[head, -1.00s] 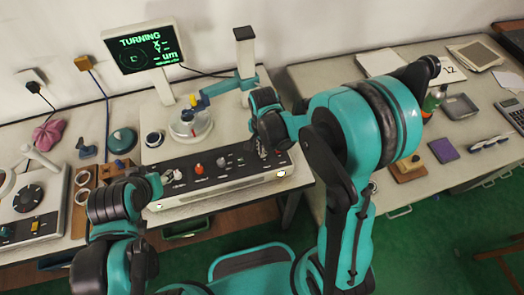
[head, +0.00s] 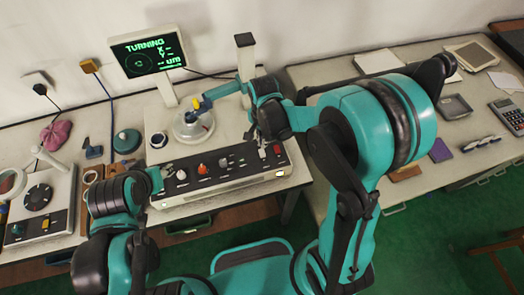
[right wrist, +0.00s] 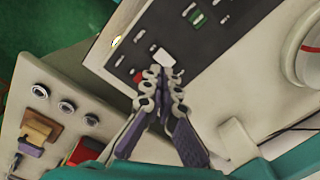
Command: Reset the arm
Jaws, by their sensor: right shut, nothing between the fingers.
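My right arm (head: 365,130) reaches from the right over the control panel (head: 225,175) of the measuring machine. My right gripper (head: 258,143) is at the panel's right end, partly hidden behind its own wrist. In the right wrist view, its fingertips (right wrist: 160,78) are together with nothing between them, in front of the panel's buttons. I cannot tell if they touch the panel. My left arm (head: 118,200) is at the lower left; the left gripper (head: 160,180) is near the panel's left end, and its fingers are too small to judge.
The machine carries a round stage (head: 193,127), a post (head: 245,60) and a screen (head: 150,52) reading TURNING. A dial device (head: 40,200) stands at the left. The right table holds a calculator (head: 508,115), a grey tray (head: 455,106) and a purple block (head: 440,150).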

